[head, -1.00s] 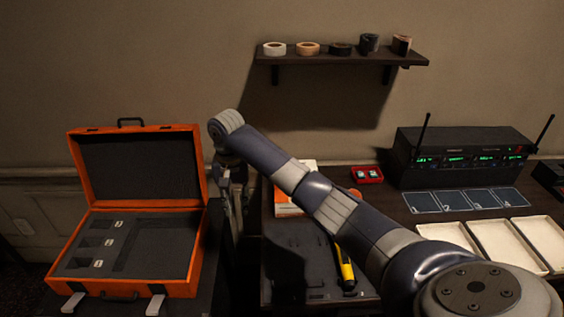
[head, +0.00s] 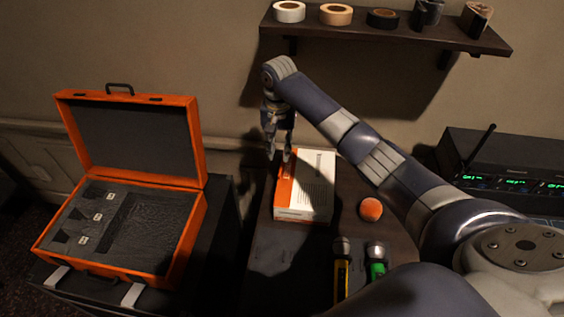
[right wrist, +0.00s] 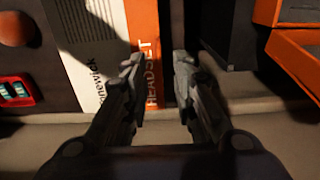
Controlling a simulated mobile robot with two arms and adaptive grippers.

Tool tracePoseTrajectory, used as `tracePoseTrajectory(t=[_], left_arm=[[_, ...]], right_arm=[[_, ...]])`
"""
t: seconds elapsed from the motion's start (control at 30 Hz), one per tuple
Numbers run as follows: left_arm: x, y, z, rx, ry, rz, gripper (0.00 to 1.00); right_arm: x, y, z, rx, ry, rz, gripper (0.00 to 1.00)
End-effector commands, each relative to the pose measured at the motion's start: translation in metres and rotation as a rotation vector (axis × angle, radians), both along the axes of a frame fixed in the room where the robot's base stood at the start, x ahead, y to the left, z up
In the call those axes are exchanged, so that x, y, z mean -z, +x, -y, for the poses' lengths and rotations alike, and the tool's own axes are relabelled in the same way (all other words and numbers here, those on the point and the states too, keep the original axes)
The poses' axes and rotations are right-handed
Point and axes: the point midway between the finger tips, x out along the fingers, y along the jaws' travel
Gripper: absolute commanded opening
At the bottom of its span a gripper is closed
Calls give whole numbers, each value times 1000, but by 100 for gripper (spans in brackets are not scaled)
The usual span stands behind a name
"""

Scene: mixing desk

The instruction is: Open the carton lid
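The carton (head: 315,184), a white box with an orange strip, lies on the dark desk in the middle of the head view. In the right wrist view the carton (right wrist: 97,50) shows its orange strip with the word "HEADSET". My right gripper (head: 278,157) points down at the carton's far left edge. In the right wrist view the right gripper (right wrist: 158,62) is open, its fingers apart, with nothing held between them. The carton's lid looks closed. Whether a finger touches the carton cannot be told. My left gripper is not in view.
An open orange case (head: 190,240) stands on the left. A wall shelf (head: 400,30) holds tape rolls. A radio receiver rack (head: 500,165) stands right.

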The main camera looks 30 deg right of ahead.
Motion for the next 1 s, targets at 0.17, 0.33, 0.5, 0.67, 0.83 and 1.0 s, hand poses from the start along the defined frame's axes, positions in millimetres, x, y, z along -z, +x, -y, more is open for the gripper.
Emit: tracePoseTrajectory(t=[0.17,0.33,0.5,0.67,0.83,1.0], left_arm=[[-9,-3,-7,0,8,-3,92],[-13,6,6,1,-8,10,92],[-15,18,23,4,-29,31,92],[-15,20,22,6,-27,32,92],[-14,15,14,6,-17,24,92],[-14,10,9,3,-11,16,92]], right_arm=[[35,-1,1,1,-1,-6,25],[63,-1,0,1,0,-4,25],[77,-1,0,0,0,-1,25],[80,0,0,0,-1,-1,25],[80,0,0,0,-1,-1,23],[80,0,1,0,-1,-1,0]])
